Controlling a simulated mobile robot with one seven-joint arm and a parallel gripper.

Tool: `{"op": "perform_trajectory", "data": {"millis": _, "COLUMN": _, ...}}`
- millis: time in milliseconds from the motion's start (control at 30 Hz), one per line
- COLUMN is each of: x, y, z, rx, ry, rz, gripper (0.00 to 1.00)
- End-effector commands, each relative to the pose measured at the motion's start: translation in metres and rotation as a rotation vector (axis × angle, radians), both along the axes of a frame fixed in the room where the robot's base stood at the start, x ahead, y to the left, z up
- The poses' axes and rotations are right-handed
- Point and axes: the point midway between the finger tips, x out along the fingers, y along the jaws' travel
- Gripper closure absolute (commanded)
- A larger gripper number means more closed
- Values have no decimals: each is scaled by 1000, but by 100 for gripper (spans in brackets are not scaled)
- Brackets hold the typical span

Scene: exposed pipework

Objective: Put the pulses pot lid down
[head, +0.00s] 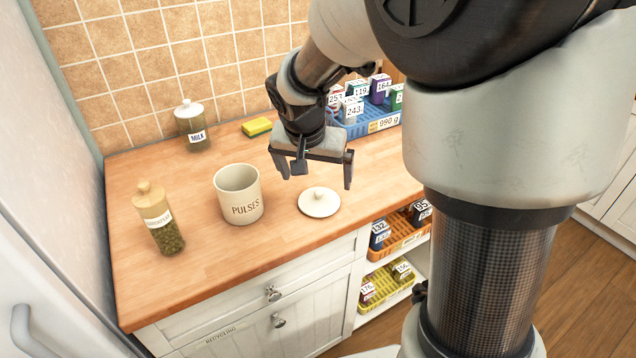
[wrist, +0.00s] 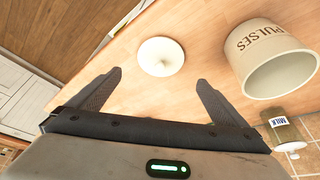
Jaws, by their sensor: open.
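The pulses pot lid (head: 319,202) is a round cream lid with a small knob, lying on the wooden counter right of the pulses pot. It also shows in the wrist view (wrist: 161,57), just beyond the fingertips. The cream pulses pot (head: 238,194) stands upright with its mouth uncovered; it also shows in the wrist view (wrist: 277,60). My gripper (head: 314,172) is open and empty above the lid, with its fingers pointing down. In the wrist view my gripper (wrist: 158,78) has its fingers spread wide and apart from the lid.
A jar with green contents (head: 161,218) stands left of the pot. A milk jar (head: 192,125) and a yellow sponge (head: 257,127) are at the back. A blue crate of boxes (head: 372,126) stands behind my gripper. The counter's front edge (head: 260,262) lies close to the lid.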

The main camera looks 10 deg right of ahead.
Motion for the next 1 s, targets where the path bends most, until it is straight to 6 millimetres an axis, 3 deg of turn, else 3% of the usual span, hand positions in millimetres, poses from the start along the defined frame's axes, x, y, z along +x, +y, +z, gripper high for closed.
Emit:
{"op": "perform_trajectory", "data": {"millis": 100, "x": -7, "y": 4, "z": 21, "rx": 1, "ry": -3, "rz": 1, "gripper": 3}}
{"op": "perform_trajectory", "data": {"millis": 367, "x": -21, "y": 4, "z": 45, "rx": 4, "ry": -4, "rz": 11, "gripper": 3}}
{"op": "perform_trajectory", "data": {"millis": 467, "x": -45, "y": -3, "z": 65, "rx": 11, "ry": -11, "rz": 53, "gripper": 3}}
{"op": "perform_trajectory", "data": {"millis": 700, "x": -147, "y": -18, "z": 108, "rx": 15, "ry": -48, "rz": 261, "gripper": 3}}
{"op": "perform_trajectory", "data": {"millis": 833, "x": -191, "y": -18, "z": 113, "rx": -1, "ry": -74, "rz": 370, "gripper": 3}}
{"op": "perform_trajectory", "data": {"millis": 1000, "x": -220, "y": -15, "z": 111, "rx": -20, "ry": -94, "rz": 454, "gripper": 3}}
